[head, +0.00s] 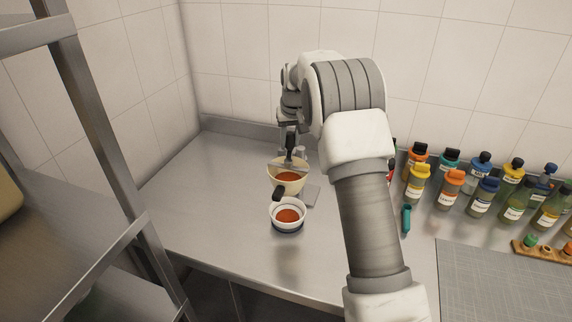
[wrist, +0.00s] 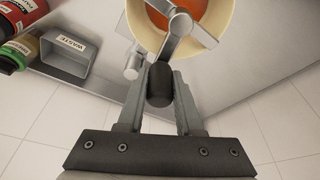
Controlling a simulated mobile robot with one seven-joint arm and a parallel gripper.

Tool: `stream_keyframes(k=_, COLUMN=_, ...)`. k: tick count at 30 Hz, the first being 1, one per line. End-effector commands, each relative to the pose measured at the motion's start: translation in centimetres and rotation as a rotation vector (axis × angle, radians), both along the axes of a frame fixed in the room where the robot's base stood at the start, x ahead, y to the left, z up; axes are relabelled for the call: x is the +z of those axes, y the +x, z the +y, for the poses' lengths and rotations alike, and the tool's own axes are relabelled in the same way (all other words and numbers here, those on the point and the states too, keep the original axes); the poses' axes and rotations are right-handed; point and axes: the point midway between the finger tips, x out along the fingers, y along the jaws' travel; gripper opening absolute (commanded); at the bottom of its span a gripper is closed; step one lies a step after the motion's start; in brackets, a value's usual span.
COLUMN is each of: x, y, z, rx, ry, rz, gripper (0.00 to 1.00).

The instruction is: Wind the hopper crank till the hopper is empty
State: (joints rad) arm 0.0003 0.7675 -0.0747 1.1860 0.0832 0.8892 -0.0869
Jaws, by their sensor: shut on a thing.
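The hopper (head: 296,189) is a cream, bowl-shaped vessel, and it also shows in the wrist view (wrist: 142,28). Orange-red material (head: 288,176) is visible inside it. A metal crank (wrist: 169,46) spans the hopper mouth and ends in a black handle knob (wrist: 159,84). My gripper (wrist: 160,88) is shut on this knob, with one finger on each side. In the head view my gripper (head: 290,152) is at the hopper's far side. A white bowl with a dark base (head: 288,228) stands in front of the hopper and holds orange-red material (head: 289,215).
Several labelled bottles (head: 453,187) stand at the right. A grey box marked WASTE (wrist: 70,56) and bottles (wrist: 18,50) show in the wrist view. A teal marker-like item (head: 406,219) lies right of my arm. The steel counter (head: 215,205) is clear at left.

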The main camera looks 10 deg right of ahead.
Motion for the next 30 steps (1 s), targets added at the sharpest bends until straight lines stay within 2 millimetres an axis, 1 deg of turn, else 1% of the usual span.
stream_keyframes(k=2, x=-0.2, y=-0.2, z=0.1, rx=0.002, ry=0.000, rz=0.008, gripper=0.00)
stream_keyframes(k=8, x=-0.3, y=-0.6, z=-0.9, rx=0.003, ry=0.001, rz=0.009, gripper=0.00)
stream_keyframes(k=17, x=-0.3, y=-0.8, z=-1.0, rx=0.005, ry=0.002, rz=0.010, gripper=0.00)
stream_keyframes(k=22, x=-0.4, y=-1.4, z=-1.8, rx=0.003, ry=0.002, rz=0.010, gripper=0.00)
stream_keyframes(k=30, x=-0.4, y=-1.4, z=-1.8, rx=0.005, ry=0.003, rz=0.011, gripper=0.00)
